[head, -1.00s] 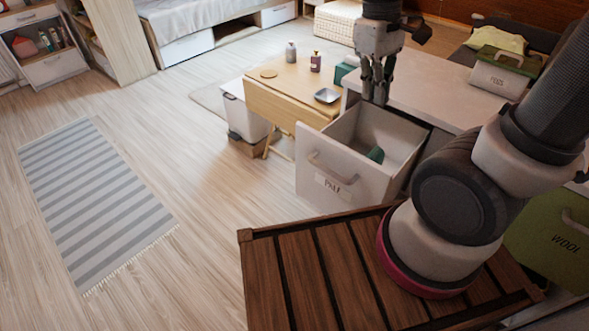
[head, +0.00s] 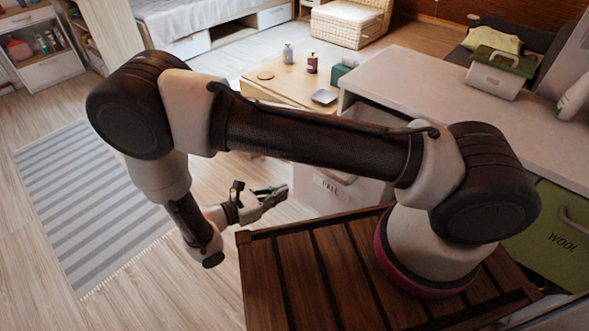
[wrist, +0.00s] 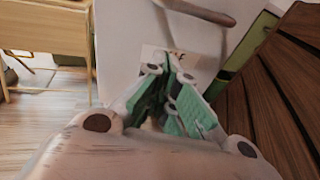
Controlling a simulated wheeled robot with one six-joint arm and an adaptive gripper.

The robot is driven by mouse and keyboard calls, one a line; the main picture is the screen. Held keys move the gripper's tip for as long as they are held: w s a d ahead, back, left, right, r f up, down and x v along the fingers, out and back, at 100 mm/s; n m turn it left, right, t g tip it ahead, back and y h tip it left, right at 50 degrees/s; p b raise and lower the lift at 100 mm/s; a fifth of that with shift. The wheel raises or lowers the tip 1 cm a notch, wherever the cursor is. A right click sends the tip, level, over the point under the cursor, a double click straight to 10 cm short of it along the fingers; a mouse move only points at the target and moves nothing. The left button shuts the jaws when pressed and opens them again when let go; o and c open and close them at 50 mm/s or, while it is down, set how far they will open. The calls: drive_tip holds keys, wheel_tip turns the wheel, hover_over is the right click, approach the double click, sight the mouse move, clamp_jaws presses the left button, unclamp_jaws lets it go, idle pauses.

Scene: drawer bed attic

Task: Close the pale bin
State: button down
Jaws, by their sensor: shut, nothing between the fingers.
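The pale bin (head: 322,192) is a white drawer with a dark-lettered label, under the pale worktop. In the head view my arm crosses in front of it and hides much of its top and inside. It stands out from the unit. My gripper (head: 282,191) is shut and empty, just left of the bin's front and pointing toward it. In the wrist view the bin's white front (wrist: 122,25) fills the upper middle, with its label and a curved handle (wrist: 195,10) beyond the fingers (wrist: 174,70). Whether the fingertips touch the front, I cannot tell.
A small wooden table (head: 288,82) with bottles and a dish stands behind the bin. A green bin (head: 555,235) marked WOOL is at the right. A slatted wooden top (head: 290,280) lies at the front. Floor with a striped rug (head: 75,200) is clear at the left.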

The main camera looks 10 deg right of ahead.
drive_tip(key=w+a+f+n+t, duration=0.2)
drive_tip(key=a+f+n+t, duration=0.1)
drive_tip(key=a+t, duration=0.15)
drive_tip(key=x, duration=1.4)
drive_tip(key=shift+w, duration=0.45)
